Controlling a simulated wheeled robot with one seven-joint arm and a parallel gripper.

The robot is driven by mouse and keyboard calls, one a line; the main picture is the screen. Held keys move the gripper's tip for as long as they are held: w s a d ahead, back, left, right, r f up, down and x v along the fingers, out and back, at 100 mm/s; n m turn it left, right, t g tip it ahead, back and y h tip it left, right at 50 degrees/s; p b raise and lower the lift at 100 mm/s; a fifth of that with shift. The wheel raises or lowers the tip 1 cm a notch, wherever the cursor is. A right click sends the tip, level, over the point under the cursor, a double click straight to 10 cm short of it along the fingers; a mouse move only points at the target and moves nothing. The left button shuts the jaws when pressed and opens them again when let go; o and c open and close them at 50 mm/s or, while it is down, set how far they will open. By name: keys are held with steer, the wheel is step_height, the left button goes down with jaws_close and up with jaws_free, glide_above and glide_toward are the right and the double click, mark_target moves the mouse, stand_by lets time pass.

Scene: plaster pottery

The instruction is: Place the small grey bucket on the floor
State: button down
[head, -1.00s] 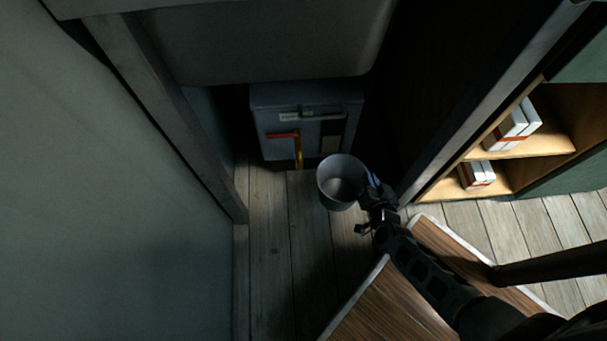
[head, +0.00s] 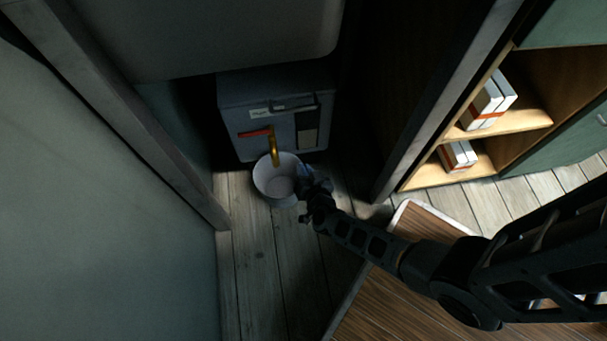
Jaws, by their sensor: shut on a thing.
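The small grey bucket (head: 267,183) is upright in the head view, its open mouth facing up and its inside looking empty. My gripper (head: 308,184) is shut on the right side of the bucket's rim. The bucket is in front of a grey box-shaped unit, with the end of the unit's brass spout at the bucket's far rim. The plank floor (head: 262,270) lies below; I cannot tell whether the bucket's base touches it.
The grey unit (head: 232,122) with a red handle and brass spout (head: 275,150) stands behind the bucket. A post and wall are at left. A wooden shelf (head: 515,125) with white boxes (head: 487,100) is at right. A brown wooden tabletop (head: 390,300) lies under my arm.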

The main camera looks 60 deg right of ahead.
steer(key=shift+w+a+f, duration=0.1)
steer(key=shift+w, duration=0.1)
step_height(320, 180, down, 4)
steer(key=b, duration=0.3)
steer(key=c, duration=1.7)
jaws_free()
steer(key=shift+f+b, duration=0.1)
steer(key=shift+b, duration=0.2)
steer(key=o, duration=0.5)
